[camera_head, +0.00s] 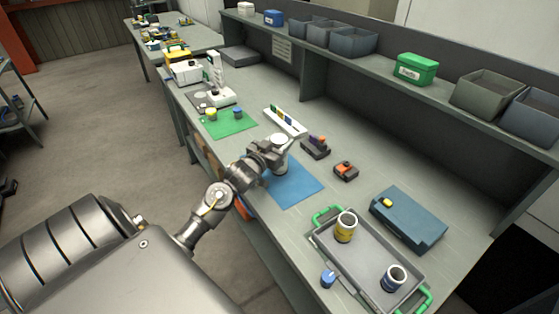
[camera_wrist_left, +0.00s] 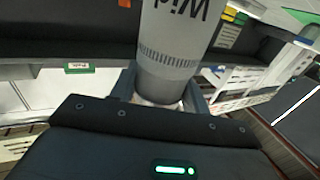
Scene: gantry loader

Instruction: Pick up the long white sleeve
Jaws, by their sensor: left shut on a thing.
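The white sleeve (camera_head: 281,141) stands roughly upright at the upper left end of the blue mat (camera_head: 297,187). My left gripper (camera_head: 275,155) is shut on it, and the arm comes in from the left. In the left wrist view, the sleeve (camera_wrist_left: 174,52) looks light grey, with a knurled band and dark lettering that is partly cut off. It sits between the fingers of the left gripper (camera_wrist_left: 165,98). I cannot tell whether its base touches the mat. My right gripper is not in view.
A grey tray (camera_head: 342,262) with green handles holds a yellow-banded and a blue-banded sleeve. A blue case (camera_head: 408,219), an orange-topped black block (camera_head: 345,171) and a white rack (camera_head: 286,121) stand nearby. A green mat (camera_head: 229,124) lies farther back. Bins line the shelf.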

